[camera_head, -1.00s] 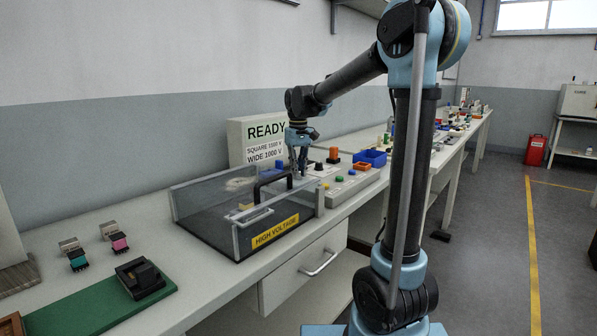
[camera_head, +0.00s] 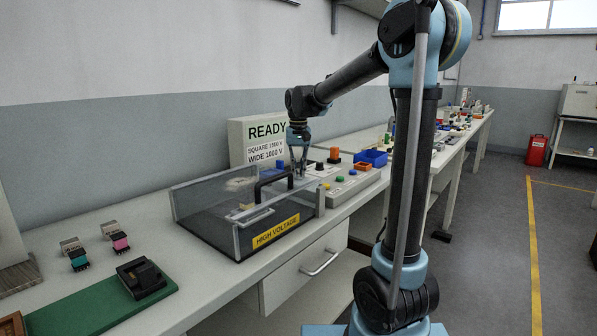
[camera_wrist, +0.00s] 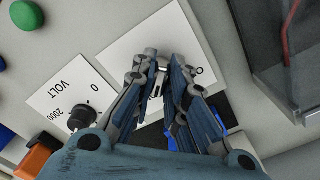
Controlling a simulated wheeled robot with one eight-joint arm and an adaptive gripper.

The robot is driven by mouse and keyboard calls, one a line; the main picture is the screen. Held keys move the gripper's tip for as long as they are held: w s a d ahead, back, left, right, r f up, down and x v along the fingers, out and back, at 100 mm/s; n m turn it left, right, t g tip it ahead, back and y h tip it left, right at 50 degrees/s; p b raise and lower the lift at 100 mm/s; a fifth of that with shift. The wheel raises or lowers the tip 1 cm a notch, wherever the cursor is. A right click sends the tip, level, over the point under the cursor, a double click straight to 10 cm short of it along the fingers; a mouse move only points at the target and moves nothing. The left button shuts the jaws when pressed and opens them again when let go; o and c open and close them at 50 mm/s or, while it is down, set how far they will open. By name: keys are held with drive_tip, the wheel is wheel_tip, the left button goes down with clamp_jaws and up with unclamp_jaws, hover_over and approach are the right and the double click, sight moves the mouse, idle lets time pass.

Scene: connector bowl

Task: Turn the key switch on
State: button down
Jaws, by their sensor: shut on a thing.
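My gripper (camera_head: 299,172) points down at the control panel (camera_head: 350,186), just behind the right end of the clear box. In the wrist view my gripper (camera_wrist: 159,82) has its fingertips close together over a white label (camera_wrist: 140,45) with an "O" mark beside the right finger. They are shut on the small key (camera_wrist: 157,78) of the key switch, most of which the fingers hide. I cannot tell the key's angle. A black knob (camera_wrist: 82,118) on a "VOLT" label marked 0 and 2000 sits to the left.
The clear box (camera_head: 240,217) with a "HIGH VOLTAGE" plate and black handle stands left of the panel. A "READY" display (camera_head: 262,140) stands behind. A green button (camera_wrist: 27,15) and an orange part (camera_wrist: 36,158) are near the knob. A blue bin (camera_head: 371,158) lies beyond.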

sight(299, 170)
drive_tip(key=shift+w, duration=0.1)
drive_tip(key=c, duration=1.6)
unclamp_jaws()
wheel_tip(299, 170, up, 12)
drive_tip(key=shift+f, duration=0.1)
